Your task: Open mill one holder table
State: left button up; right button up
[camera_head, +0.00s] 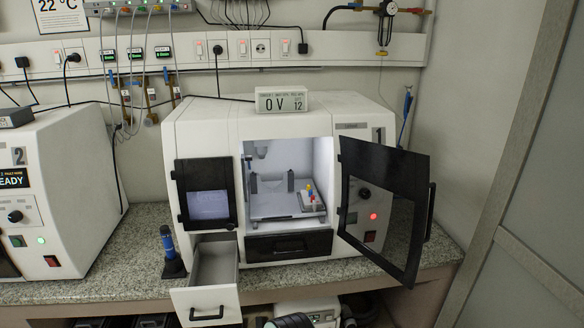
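Mill one (195,130) is a white machine marked "1" on the bench. Its dark-framed glass door (385,200) on the right is swung open toward me, so the lit chamber is exposed. Inside, a flat light table (268,207) carries a small grey block (311,203) with red, yellow and blue parts at its right. Two dark upright pieces stand at the back. Whether this table is the holder table is not certain. Below the chamber is a shut dark panel with a handle (289,246).
A white drawer (206,299) at mill one's lower left is pulled out past the bench edge and looks empty. A blue-and-black tool (170,252) stands left of it. Mill two (70,165) is at the left. The open door overhangs the bench front at right.

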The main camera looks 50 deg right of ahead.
aim_at(275, 200)
jog(key=z, duration=1.55)
jog(key=i, duration=0.3)
